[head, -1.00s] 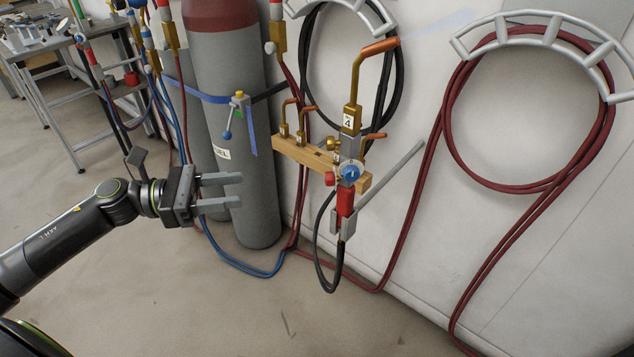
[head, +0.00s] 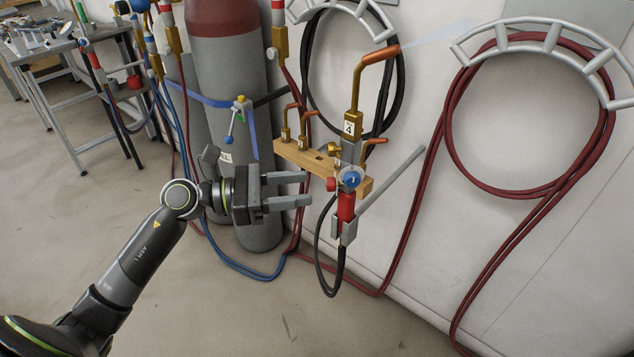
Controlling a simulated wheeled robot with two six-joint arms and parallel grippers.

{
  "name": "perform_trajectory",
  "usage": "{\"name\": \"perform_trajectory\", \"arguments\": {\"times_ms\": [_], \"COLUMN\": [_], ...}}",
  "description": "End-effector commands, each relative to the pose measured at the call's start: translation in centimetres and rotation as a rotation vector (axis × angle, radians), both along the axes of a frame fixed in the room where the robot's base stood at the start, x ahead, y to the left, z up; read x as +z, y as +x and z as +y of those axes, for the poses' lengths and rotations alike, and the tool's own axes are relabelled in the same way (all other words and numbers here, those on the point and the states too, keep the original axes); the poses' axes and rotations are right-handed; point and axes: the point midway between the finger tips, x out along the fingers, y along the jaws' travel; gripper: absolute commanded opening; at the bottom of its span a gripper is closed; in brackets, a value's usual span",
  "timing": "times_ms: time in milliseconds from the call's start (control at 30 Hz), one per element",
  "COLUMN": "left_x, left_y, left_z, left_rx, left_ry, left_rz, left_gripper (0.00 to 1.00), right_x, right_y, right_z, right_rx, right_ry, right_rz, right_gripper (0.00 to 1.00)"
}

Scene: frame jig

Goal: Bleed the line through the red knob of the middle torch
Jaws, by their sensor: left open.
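A torch (head: 346,205) with a red handle and brass neck hangs upright in a grey holder by the wall. A white tag (head: 348,127) on it reads 4. Its copper nozzle (head: 381,54) points right, and a faint pale blue streak (head: 440,33) leaves the tip. A red knob (head: 331,184) sits on the left side of its body, beside a blue knob (head: 350,179). My left gripper (head: 307,189) is open and empty, its fingertips pointing right, just left of the red knob and apart from it in the picture. My right gripper is out of view.
A wooden block (head: 293,152) holding spare copper tips is behind the torch. A grey cylinder (head: 230,100) with a dark red top stands behind my left gripper. Red hoses (head: 455,120) hang on the right rack. A metal table (head: 60,48) stands far left.

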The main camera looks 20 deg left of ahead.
Motion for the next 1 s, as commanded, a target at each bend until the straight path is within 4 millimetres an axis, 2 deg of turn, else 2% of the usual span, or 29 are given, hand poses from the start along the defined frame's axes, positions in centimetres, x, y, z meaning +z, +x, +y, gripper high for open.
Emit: {"name": "perform_trajectory", "arguments": {"times_ms": [300,767,1000], "left_x": [0.2,0.0,0.0], "left_y": [1.6,2.1,2.0], "left_z": [-3.0,-3.8,-3.8], "left_rx": [-0.001,0.000,0.000], "left_ry": [-0.003,0.001,0.001], "left_rz": [-0.001,0.000,0.000], "left_gripper": [0.46,0.46,0.17], "right_x": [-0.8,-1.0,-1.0], "right_y": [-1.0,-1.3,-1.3], "right_z": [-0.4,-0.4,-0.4], "right_rx": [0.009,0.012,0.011], "right_ry": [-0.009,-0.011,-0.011], "right_rz": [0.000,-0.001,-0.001], "right_gripper": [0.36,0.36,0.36]}}
